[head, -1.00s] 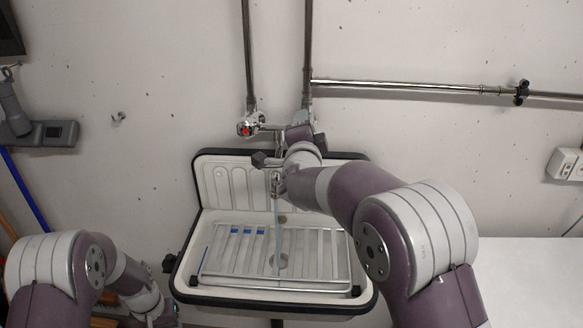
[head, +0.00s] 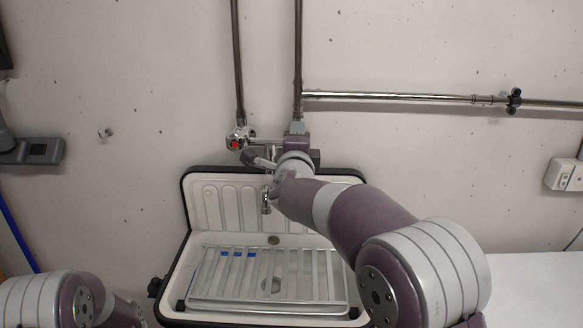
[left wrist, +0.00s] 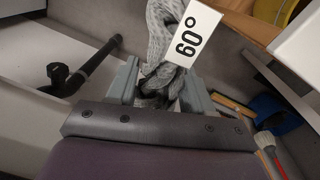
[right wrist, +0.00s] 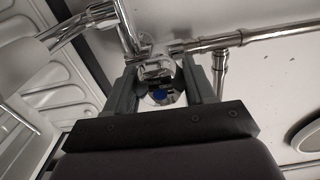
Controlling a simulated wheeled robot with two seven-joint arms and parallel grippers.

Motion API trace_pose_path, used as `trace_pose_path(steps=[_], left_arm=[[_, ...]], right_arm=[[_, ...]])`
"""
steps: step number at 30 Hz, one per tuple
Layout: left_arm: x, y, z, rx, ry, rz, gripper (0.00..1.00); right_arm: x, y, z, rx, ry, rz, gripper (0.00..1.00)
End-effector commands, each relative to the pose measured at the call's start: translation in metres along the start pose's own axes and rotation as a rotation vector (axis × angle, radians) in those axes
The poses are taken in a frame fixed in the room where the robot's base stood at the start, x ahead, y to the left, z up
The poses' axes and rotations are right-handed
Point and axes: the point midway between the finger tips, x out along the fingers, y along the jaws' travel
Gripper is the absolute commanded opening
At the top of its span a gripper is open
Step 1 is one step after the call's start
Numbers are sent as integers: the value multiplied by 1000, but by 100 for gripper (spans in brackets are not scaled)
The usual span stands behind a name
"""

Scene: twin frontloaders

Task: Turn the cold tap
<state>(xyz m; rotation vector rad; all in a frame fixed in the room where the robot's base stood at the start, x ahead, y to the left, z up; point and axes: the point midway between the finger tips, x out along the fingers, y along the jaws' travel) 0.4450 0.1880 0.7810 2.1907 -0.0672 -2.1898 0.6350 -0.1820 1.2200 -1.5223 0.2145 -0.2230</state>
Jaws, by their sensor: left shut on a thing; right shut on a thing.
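The chrome cold tap knob with a blue mark (right wrist: 160,95) is between the fingers of my right gripper (right wrist: 163,82), which is shut on it. In the head view my right wrist covers this knob. The red-marked tap (head: 236,142) is to its left on the wall. The spout (head: 266,200) hangs over the white sink (head: 215,203), and I see no water stream below it. My left gripper (left wrist: 160,88) is shut on a grey rope bundle (left wrist: 163,35) with a white "60°" tag (left wrist: 190,38). The left gripper is outside the head view.
A metal rack (head: 300,270) lies across the sink. Pipes (head: 400,97) run along the wall above. A white surface (head: 530,285) is at the right. A black pipe (left wrist: 85,70) and a red-handled brush (left wrist: 265,142) are near my left gripper.

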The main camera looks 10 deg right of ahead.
Motion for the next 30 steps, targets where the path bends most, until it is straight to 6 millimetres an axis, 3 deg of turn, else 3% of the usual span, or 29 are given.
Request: trace_pose_path(steps=[4, 5, 7, 19, 30], left_arm=[[0, 0, 0, 0, 0, 0, 12], [0, 0, 0, 0, 0, 0, 12], [0, 0, 0, 0, 0, 0, 12], [2, 0, 0, 0, 0, 0, 12], [14, -1, 0, 0, 1, 0, 12]], right_arm=[[0, 2, 1, -2, -3, 4, 24], [0, 2, 1, -2, -3, 4, 58], [0, 2, 1, -2, -3, 4, 80], [-9, 0, 1, -1, -2, 0, 80], [-92, 2, 2, -1, -5, 1, 80]])
